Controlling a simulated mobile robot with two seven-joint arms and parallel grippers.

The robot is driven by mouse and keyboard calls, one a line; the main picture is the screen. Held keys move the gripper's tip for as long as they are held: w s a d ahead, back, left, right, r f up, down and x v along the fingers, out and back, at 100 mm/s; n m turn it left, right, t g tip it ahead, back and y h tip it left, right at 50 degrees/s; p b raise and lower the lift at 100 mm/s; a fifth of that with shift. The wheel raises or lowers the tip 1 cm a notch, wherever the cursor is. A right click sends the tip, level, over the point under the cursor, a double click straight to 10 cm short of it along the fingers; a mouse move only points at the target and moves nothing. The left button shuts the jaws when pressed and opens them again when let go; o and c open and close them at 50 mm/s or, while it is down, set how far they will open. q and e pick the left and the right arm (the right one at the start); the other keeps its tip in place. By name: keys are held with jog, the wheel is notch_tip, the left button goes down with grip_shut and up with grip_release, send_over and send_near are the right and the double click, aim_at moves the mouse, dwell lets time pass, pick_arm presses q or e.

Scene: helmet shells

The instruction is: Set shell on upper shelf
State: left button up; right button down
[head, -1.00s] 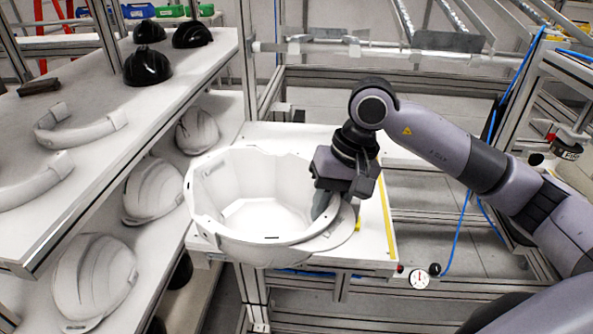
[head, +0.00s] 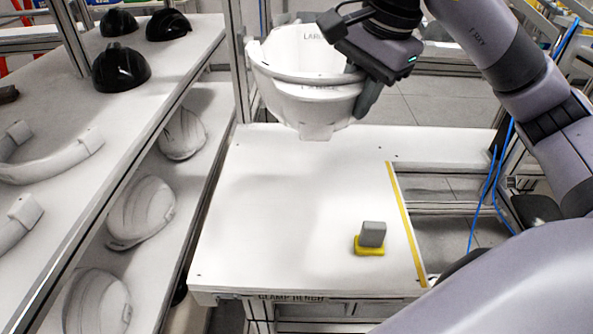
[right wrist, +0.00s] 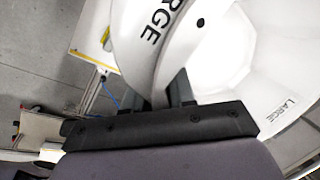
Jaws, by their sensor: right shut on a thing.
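A white helmet shell (head: 308,98) hangs in the air above the far part of the white bench (head: 290,200) in the head view. My right gripper (head: 362,88) is shut on the shell's right rim. In the right wrist view the shell (right wrist: 218,50) fills the upper right, with "LARGE" printed on it, and the fingers (right wrist: 176,92) pinch its wall. The upper shelf (head: 128,122) at the left bears black helmets (head: 121,68) and white curved bands (head: 50,158). My left gripper is not in view.
White helmets (head: 142,212) lie on the lower shelf, under the upper one. A grey block on a yellow base (head: 371,238) stands on the bench near a yellow strip (head: 405,222). The rest of the bench top is clear. A metal post (head: 241,60) rises behind the shell.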

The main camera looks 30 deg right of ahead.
jog(key=shift+w, duration=0.4)
jog(key=shift+w+f, duration=0.15)
jog(key=shift+f, duration=0.05)
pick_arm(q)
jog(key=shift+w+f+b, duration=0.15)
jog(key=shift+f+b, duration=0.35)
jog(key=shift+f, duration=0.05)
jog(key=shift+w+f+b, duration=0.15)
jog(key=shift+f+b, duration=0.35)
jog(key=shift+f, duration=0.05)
pick_arm(e)
notch_tip(320, 180, down, 20)
jog(key=shift+r, duration=0.25)
jog(key=shift+f, duration=0.1)
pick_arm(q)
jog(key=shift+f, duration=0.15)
pick_arm(e)
jog(key=c, duration=0.9)
grip_release()
jog(key=shift+c, duration=0.2)
